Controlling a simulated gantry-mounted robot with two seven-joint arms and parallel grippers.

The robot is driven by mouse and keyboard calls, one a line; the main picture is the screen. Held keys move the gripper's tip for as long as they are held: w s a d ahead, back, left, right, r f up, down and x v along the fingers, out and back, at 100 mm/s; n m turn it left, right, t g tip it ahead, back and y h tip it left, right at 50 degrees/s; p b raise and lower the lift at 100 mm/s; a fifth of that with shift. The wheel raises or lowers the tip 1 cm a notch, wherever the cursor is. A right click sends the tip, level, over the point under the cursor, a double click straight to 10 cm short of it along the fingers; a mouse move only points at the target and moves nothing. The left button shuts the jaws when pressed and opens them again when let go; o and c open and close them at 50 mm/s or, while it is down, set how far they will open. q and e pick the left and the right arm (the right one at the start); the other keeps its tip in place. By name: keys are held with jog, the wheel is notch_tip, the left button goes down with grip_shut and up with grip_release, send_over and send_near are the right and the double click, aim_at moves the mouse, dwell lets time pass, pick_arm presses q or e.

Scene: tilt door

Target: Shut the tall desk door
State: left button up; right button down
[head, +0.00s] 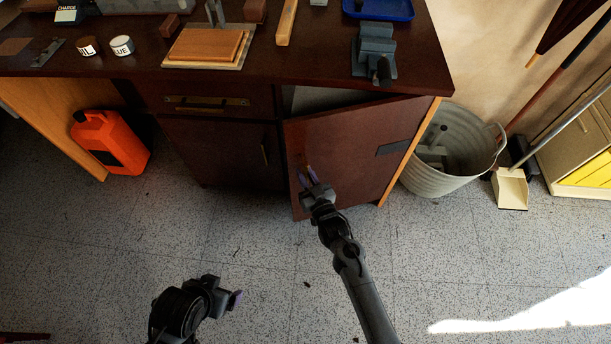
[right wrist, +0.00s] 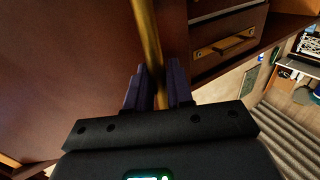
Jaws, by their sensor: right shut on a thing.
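The tall desk door (head: 345,145) is a dark reddish-brown panel under the right part of the desk. It stands partly open, with a gap above it showing the pale inside. My right gripper (head: 308,178) is at the door's front near its left edge. In the right wrist view the right gripper (right wrist: 160,92) is shut on the brass bar handle (right wrist: 147,35), which passes between its purple fingers. The door face (right wrist: 65,70) fills the left of that view. My left gripper (head: 237,299) is low over the floor, away from the desk; its finger gap is unclear.
Left of the door are a closed cupboard front (head: 220,150) and a drawer (head: 210,100). A metal tub (head: 445,178) stands right of the desk, beside a dustpan (head: 510,188). An orange jug (head: 112,142) stands at left. The floor before the desk is mostly clear.

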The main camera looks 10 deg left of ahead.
pick_arm(q)
jog(key=shift+s+d, duration=0.1)
pick_arm(e)
jog(key=c, duration=1.2)
grip_release()
jog(key=shift+s, duration=0.1)
pick_arm(q)
jog(key=shift+r, duration=0.1)
pick_arm(e)
jog(key=shift+o, duration=0.2)
jog(key=shift+d, duration=0.1)
jog(key=shift+s+d+p, duration=0.15)
jog(key=shift+s+p, duration=0.1)
jog(key=shift+p, duration=0.05)
pick_arm(q)
notch_tip(320, 180, up, 5)
jog(key=p, duration=0.4)
jog(key=shift+p, duration=0.35)
pick_arm(e)
jog(key=v, duration=1)
pick_arm(q)
jog(key=shift+c, duration=0.3)
pick_arm(e)
jog(key=shift+s, duration=0.15)
